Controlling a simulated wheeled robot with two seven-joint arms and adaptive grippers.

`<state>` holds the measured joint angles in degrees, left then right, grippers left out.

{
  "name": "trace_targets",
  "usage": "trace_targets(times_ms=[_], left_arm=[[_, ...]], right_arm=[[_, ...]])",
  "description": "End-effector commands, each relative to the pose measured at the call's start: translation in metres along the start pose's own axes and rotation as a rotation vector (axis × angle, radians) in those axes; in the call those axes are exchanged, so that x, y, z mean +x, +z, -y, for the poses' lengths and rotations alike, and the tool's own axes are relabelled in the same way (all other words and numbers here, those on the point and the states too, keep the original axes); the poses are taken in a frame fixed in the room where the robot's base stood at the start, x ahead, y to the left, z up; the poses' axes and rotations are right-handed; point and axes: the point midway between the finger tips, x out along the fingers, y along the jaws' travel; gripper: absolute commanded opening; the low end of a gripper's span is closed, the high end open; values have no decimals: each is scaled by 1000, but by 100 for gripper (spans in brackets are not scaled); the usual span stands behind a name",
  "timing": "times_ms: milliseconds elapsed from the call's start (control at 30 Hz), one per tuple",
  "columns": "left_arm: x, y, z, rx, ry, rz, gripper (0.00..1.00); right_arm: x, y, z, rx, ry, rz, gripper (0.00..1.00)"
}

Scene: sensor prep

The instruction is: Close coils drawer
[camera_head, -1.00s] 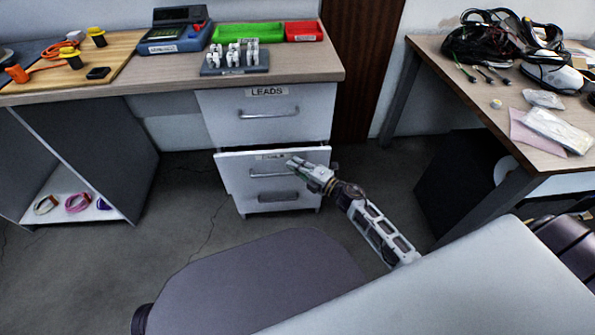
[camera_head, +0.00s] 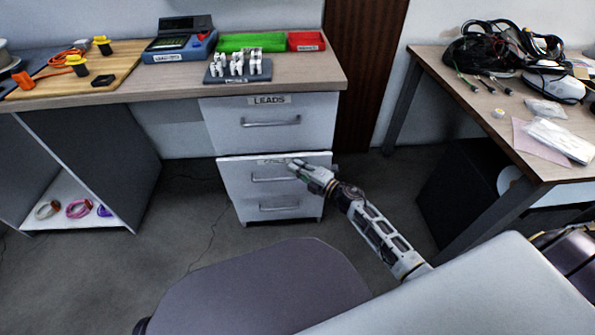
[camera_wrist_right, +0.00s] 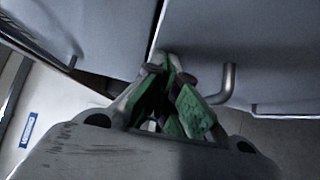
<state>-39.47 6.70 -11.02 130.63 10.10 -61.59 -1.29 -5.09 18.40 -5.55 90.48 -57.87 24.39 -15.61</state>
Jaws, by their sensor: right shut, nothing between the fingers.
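The coils drawer (camera_head: 237,178) is the middle drawer of the white pedestal, below the LEADS drawer (camera_head: 226,128). In the right wrist view the green-padded fingers (camera_wrist_right: 168,70) point at a dark seam between grey panels, beside a bar handle (camera_wrist_right: 228,84). My left gripper is not in view.
A bottom drawer handle (camera_head: 278,208) shows below. A grey chair seat (camera_head: 265,285) stands in front. The worktop (camera_head: 300,72) above holds a green bin (camera_head: 250,42), a red bin (camera_head: 306,40) and a meter. A second table (camera_head: 455,80) stands at the right.

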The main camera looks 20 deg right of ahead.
Motion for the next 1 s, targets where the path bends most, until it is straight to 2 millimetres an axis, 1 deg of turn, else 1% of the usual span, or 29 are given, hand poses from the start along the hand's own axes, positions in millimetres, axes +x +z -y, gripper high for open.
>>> trace_targets(times_ms=[100,300,567,1000], left_arm=[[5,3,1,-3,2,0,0],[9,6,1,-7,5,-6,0],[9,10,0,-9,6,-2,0],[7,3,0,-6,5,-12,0]], right_arm=[[9,9,0,-1,1,1,0],[18,19,0,-1,0,2,0],[19,22,-2,-1,0,6,0],[20,24,-4,-3,3,9,0]])
